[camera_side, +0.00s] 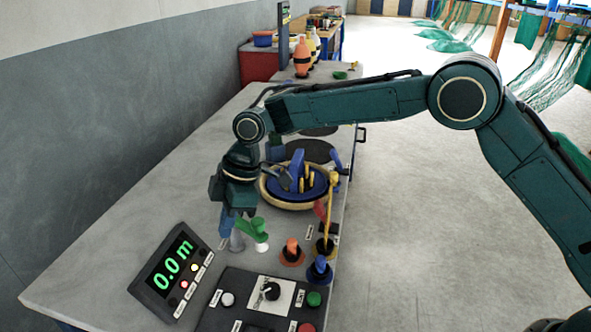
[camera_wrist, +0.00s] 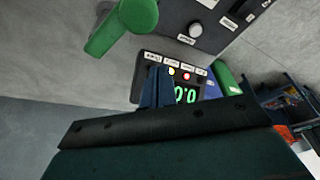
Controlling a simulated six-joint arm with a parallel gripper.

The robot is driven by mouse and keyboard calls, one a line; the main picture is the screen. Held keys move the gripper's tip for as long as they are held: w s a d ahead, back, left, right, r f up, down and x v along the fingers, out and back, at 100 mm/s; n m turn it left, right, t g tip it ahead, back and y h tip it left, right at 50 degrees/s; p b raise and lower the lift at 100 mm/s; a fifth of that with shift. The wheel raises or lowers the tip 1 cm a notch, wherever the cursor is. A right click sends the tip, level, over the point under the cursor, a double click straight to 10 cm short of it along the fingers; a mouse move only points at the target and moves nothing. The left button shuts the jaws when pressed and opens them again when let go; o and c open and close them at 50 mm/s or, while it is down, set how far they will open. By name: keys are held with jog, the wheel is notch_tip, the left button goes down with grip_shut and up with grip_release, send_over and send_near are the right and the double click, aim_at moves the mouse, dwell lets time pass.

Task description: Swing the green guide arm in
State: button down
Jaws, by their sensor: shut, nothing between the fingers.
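The green guide arm (camera_side: 251,229) is a short bar with a rounded end on a pale post, standing on the grey bench. In the wrist view the green guide arm (camera_wrist: 118,28) fills the top left, its round end up and its bar running down to the left. My gripper (camera_side: 229,224) points down just left of the guide arm in the side view. Its blue fingers (camera_wrist: 155,88) are shut and empty. In the wrist view they lie below and right of the guide arm, with a visible gap. From the side I cannot tell whether they touch.
A display reading 0.0 m (camera_side: 175,268) and a panel with knobs and buttons (camera_side: 240,282) stand at the near end. Orange (camera_side: 291,252) and blue (camera_side: 320,269) levers are to the right. A round drum with blue parts (camera_side: 285,202) lies behind my gripper. Bare bench lies left.

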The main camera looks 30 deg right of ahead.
aim_at(257, 218)
jog(key=shift+s+d, duration=0.15)
jog(key=shift+d, duration=0.85)
jog(key=shift+s+d, duration=0.1)
jog(key=shift+d, duration=0.9)
jog(key=shift+w+d+n, duration=0.1)
jog(key=shift+d+n, duration=0.3)
jog(key=shift+n, duration=0.2)
jog(key=shift+w+d+n+g, duration=0.2)
jog(key=shift+d+n+g, duration=0.2)
jog(key=shift+d+n, duration=0.35)
jog(key=shift+w+d+n+g, duration=0.2)
jog(key=shift+d+n+g, duration=0.2)
jog(key=shift+n, duration=0.55)
jog(key=shift+w+d, duration=0.85)
jog(key=shift+w, duration=0.25)
jog(key=shift+w+d, duration=0.85)
jog(key=shift+w, duration=0.25)
jog(key=shift+w+d, duration=0.25)
jog(key=shift+w, duration=0.2)
jog(key=shift+s, duration=0.15)
